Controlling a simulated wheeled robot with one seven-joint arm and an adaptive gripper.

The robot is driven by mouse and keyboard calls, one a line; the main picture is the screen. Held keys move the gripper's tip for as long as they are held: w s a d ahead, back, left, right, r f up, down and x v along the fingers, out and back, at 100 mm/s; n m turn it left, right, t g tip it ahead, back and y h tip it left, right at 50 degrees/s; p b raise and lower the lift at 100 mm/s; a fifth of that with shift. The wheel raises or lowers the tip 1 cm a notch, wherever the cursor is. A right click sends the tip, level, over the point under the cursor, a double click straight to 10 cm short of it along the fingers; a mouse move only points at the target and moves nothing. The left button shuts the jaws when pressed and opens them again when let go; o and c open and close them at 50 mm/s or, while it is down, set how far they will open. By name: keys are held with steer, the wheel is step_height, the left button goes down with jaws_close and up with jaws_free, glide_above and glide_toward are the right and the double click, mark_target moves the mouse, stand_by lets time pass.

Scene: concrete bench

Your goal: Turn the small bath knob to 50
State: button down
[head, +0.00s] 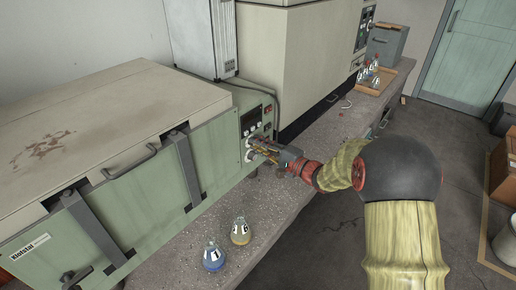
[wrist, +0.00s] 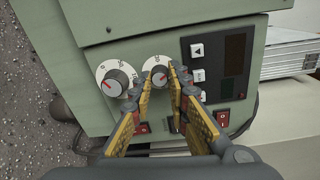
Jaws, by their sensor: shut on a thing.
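The small bath knob (wrist: 159,76) is a grey knob on a white numbered dial, on the green front panel of the bath (head: 120,195). My gripper (wrist: 161,75) has its two yellow-and-black fingers on either side of this knob and is shut on it. The fingers hide part of the dial; a 20 shows near its top, but I cannot read the knob's setting surely. A second, larger-looking knob (wrist: 117,82) with a red pointer line sits just left of it in the wrist view, apart from the fingers. In the head view my gripper (head: 258,146) reaches the control panel.
Buttons and dark displays (wrist: 233,60) lie right of the knob, with red switches (wrist: 223,117) below them. Two labelled flasks, blue (head: 214,257) and yellowish (head: 240,232), stand on the bench in front of the bath. A cream oven-like box (head: 300,65) stands behind.

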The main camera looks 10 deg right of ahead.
steer(key=shift+f, duration=0.1)
steer(key=c, duration=1.7)
jaws_free()
steer(key=shift+s+d, duration=0.1)
steer(key=v, duration=1.1)
steer(key=shift+s+d, duration=0.15)
steer(key=shift+s, duration=0.2)
